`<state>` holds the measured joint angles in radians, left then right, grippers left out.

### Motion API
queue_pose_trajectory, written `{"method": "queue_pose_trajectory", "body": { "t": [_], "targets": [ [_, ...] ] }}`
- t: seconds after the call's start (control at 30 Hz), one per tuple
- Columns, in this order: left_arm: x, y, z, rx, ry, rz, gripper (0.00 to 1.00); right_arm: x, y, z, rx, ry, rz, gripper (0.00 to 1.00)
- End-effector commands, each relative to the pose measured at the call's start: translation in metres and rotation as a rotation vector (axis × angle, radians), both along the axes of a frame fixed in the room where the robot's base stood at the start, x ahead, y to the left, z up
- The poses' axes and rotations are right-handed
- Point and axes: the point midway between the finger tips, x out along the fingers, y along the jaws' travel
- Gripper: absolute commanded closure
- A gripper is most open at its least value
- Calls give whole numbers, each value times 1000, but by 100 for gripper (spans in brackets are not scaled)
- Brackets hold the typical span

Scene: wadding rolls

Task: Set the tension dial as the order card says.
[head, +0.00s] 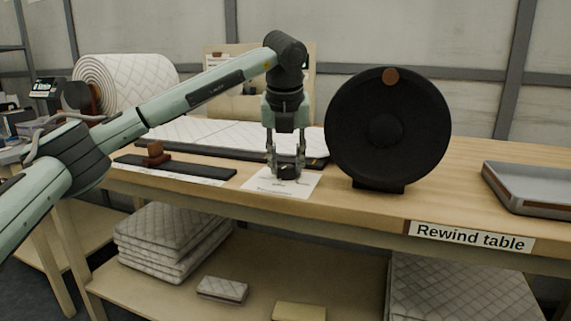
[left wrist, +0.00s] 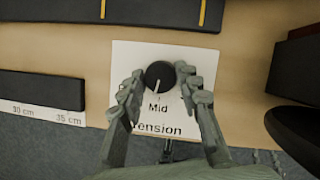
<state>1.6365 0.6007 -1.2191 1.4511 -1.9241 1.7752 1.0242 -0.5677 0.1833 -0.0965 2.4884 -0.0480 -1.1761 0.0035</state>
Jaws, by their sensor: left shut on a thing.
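The tension dial (left wrist: 160,73) is a round black knob on a white plate (left wrist: 205,60) marked "Mid" and "Tension" in the left wrist view. Its pale pointer line points down toward the word "Mid". Other marks on the plate are hidden by my fingers. My left gripper (head: 287,172) points straight down over the white plate (head: 262,186) on the table. It is shut on the dial, one finger on each side, as the left wrist view (left wrist: 160,84) also shows. A board with a paper (head: 216,58) stands behind my arm, too small to read. My right gripper is not in view.
A large black disc (head: 360,130) stands just right of the dial. A quilted roll (head: 125,78) and flat wadding (head: 210,132) lie behind. A dark bar with a brown handle (head: 155,152) lies to the left, and a grey tray (head: 530,192) at far right. Table between disc and tray is clear.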

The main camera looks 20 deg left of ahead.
Motion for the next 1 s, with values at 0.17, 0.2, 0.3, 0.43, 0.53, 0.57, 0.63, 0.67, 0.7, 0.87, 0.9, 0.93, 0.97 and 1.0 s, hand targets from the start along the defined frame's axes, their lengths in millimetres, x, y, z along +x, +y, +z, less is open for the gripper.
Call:
{"method": "queue_pose_trajectory", "body": {
  "t": [0.17,0.2,0.3,0.43,0.53,0.57,0.63,0.67,0.7,0.87,0.9,0.93,0.97,1.0],
  "targets": [
    [0,-1,0,0,0,107,96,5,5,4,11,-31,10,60],
    [0,-1,0,0,0,126,96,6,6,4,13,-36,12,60],
    [0,-2,0,-2,1,165,96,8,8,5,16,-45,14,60],
    [0,-2,0,-1,1,198,96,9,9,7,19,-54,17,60],
    [0,-2,0,-1,1,212,96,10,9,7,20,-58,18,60],
    [0,-2,0,-1,1,214,96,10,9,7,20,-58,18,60],
    [0,-2,0,-1,1,218,96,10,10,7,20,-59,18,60],
    [0,-2,0,-1,1,219,96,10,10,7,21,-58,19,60],
    [1,-2,0,-2,0,220,96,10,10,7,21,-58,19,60],
    [1,-2,0,-1,1,219,96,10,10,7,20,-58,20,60],
    [1,-2,0,-1,1,219,96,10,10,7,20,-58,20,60],
    [1,-2,0,-1,1,219,96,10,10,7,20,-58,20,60],
    [1,-2,0,-1,1,219,96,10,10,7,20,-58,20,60],
    [1,-2,0,-1,1,219,63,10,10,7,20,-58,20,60]
  ]
}}
